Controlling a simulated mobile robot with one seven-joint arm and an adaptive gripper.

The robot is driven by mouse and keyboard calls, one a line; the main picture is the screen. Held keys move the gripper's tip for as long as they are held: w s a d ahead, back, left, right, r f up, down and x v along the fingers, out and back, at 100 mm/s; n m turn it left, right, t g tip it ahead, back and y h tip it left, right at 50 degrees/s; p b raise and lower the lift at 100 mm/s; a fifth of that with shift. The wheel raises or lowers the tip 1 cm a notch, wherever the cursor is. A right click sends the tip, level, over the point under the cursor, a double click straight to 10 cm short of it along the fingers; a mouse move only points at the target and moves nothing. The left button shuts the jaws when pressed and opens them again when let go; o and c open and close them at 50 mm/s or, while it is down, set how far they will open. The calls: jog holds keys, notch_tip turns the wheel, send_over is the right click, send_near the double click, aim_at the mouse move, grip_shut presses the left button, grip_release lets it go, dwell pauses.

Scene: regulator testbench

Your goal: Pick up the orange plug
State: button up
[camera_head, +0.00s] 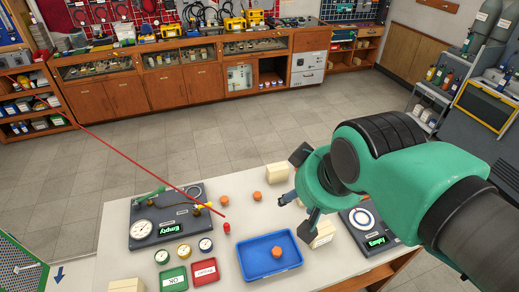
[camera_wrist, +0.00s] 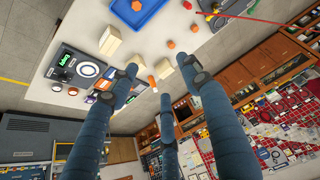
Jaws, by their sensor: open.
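Orange plugs appear in several places. Two stand on the white tabletop, a left plug (camera_head: 224,201) and a right plug (camera_head: 257,197); a third plug (camera_head: 277,252) lies in the blue tray (camera_head: 247,272). In the wrist view, two plugs stand on the table, one plug (camera_wrist: 171,44) and another plug (camera_wrist: 194,28), with one plug (camera_wrist: 136,5) in the tray. A small orange-and-white item (camera_wrist: 152,81) shows between the fingers; I cannot tell what it is. My gripper (camera_head: 297,192) is open and empty above the table, right of the table plugs. Its spread fingers (camera_wrist: 161,77) also show in the wrist view.
Beige blocks stand near my gripper, one block (camera_head: 277,172) behind it and another (camera_head: 322,232) in front. Gauge benches flank the table, left (camera_head: 170,218) and right (camera_head: 368,228). A red item (camera_head: 227,228) stands at the end of a long red line.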

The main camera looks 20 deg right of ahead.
jog(key=shift+w, duration=0.1)
jog(key=m+g+p, duration=0.3)
jog(key=m+g, duration=0.2)
jog(key=g, duration=0.1)
send_over(258, 194)
notch_tip(258, 194, down, 27)
jog(key=shift+a, duration=0.1)
jog(key=shift+f+b, duration=0.65)
jog(key=shift+f, duration=3.65)
